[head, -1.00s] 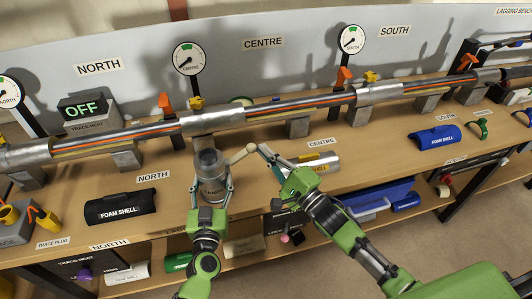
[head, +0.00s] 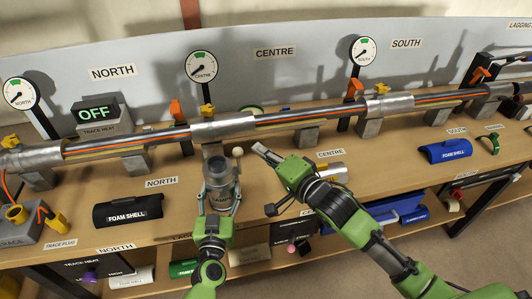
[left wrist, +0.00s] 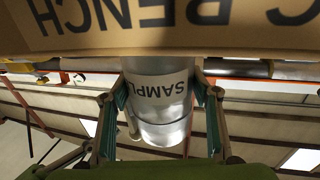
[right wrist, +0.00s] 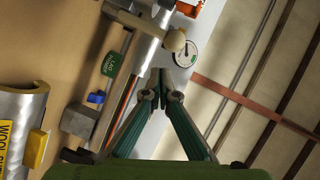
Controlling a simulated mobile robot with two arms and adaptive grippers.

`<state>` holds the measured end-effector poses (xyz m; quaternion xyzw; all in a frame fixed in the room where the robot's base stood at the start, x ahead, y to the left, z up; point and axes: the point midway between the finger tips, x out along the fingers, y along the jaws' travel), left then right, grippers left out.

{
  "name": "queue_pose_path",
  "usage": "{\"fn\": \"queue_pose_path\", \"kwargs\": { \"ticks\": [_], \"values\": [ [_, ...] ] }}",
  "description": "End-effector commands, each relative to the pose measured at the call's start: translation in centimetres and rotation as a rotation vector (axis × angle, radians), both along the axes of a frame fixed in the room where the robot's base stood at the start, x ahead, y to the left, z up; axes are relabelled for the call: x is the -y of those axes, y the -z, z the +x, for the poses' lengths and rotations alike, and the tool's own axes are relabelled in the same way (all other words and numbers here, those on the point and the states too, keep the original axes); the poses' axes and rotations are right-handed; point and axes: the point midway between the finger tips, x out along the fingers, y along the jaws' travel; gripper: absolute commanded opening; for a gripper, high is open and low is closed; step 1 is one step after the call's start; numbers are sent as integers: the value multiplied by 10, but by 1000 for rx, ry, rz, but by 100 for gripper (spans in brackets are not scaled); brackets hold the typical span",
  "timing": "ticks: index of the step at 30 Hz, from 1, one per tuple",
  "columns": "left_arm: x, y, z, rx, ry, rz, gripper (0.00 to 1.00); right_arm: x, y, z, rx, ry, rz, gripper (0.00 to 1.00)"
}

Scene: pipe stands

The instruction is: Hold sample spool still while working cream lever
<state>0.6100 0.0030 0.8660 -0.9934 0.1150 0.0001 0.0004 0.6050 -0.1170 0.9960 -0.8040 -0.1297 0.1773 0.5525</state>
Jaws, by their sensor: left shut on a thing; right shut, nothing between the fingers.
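The sample spool (head: 219,172), a grey metal cylinder, stands upright at the bench's front edge. My left gripper (head: 219,200) is shut on its sides; the left wrist view shows the spool (left wrist: 158,85) between the fingers (left wrist: 162,92), its label upside down. The cream lever with its round knob (head: 238,152) rises at the spool's back right; the knob also shows in the right wrist view (right wrist: 175,40). My right gripper (head: 258,149) is shut and empty, its tips just right of the knob with a small gap. The lever's pivot is hard to see.
The lagged pipe (head: 290,114) runs along the bench behind the spool. A black foam shell (head: 128,211) lies left, and a silver shell (head: 333,172) lies right, behind my right arm. The trace heat box (head: 97,114) reads OFF. A shelf with several items sits below.

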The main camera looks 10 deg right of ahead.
Motion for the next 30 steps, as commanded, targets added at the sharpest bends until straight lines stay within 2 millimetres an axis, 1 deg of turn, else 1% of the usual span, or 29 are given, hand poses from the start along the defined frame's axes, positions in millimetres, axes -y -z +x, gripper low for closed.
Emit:
{"fn": "queue_pose_path", "kwargs": {
  "ticks": [5, 8, 11, 13, 15, 21, 25, 30],
  "values": [
    [0, 1, 0, -1, 0, -2, 30, 2, -1, 1, 0, 1, 1, 0],
    [0, 1, 0, -1, -1, -2, 30, 9, -6, 2, 2, 2, 0, 0],
    [0, 1, 0, -1, -1, -2, 30, 22, -15, 6, 3, 2, -4, 0],
    [0, 1, 0, -1, -1, -2, 30, 35, -24, 9, 3, 2, -7, 0],
    [0, 1, 0, -1, -1, -2, 30, 39, -23, -9, -4, 0, -1, 0],
    [0, 1, 0, -2, -1, -1, 30, 54, -33, -47, -3, -1, -1, 0],
    [-1, 1, 0, -1, -1, -2, 30, 61, -38, -65, -3, 0, -3, 0],
    [-1, 1, 0, -1, -2, -2, 30, 67, -42, -79, -2, 0, 0, 0]
  ]
}}
